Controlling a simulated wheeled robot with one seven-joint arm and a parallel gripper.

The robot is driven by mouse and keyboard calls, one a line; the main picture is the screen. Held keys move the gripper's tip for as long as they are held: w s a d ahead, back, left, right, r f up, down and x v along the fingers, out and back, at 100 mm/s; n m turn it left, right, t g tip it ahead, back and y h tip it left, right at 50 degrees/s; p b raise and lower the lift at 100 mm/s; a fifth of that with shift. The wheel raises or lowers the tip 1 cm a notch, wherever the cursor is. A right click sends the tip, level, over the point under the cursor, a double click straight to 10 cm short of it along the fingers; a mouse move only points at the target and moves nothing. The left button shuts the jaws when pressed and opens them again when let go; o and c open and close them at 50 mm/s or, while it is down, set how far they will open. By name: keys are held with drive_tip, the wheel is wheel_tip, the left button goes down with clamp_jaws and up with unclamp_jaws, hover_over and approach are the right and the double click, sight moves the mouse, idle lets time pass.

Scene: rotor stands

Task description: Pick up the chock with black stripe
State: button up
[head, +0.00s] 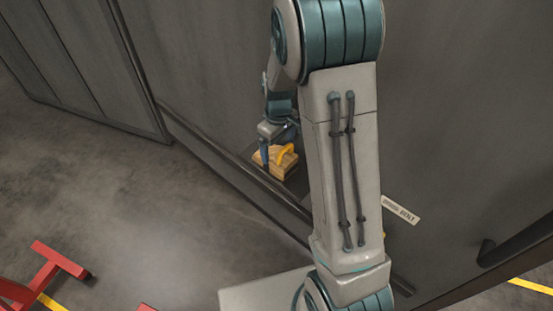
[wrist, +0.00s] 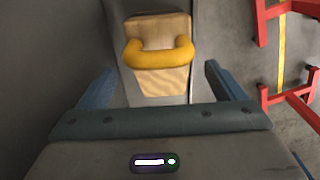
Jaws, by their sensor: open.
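A wooden chock (head: 273,163) with a yellow arched handle (head: 286,152) sits on a dark ledge by the grey wall in the head view. No black stripe can be made out on it. In the wrist view the chock (wrist: 158,83) and its handle (wrist: 160,57) are ahead, between the two blue fingers. My gripper (head: 277,154) is at the chock in the head view, and the wrist view shows its fingers (wrist: 161,70) apart, one on each side. I cannot tell whether either finger touches the chock. My arm hides the ledge to its right.
A grey wall with a pale label (head: 400,210) rises behind the ledge (head: 296,184). Red stands (head: 55,261) are on the floor at lower left; red frames (wrist: 290,95) show at right in the wrist view.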

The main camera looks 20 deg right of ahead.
sight(277, 152)
drive_tip(key=shift+w+a+f, duration=0.1)
drive_tip(key=shift+w+f, duration=0.05)
drive_tip(key=shift+f, duration=1.65)
drive_tip(key=c, duration=1.3)
drive_tip(key=shift+r, duration=0.1)
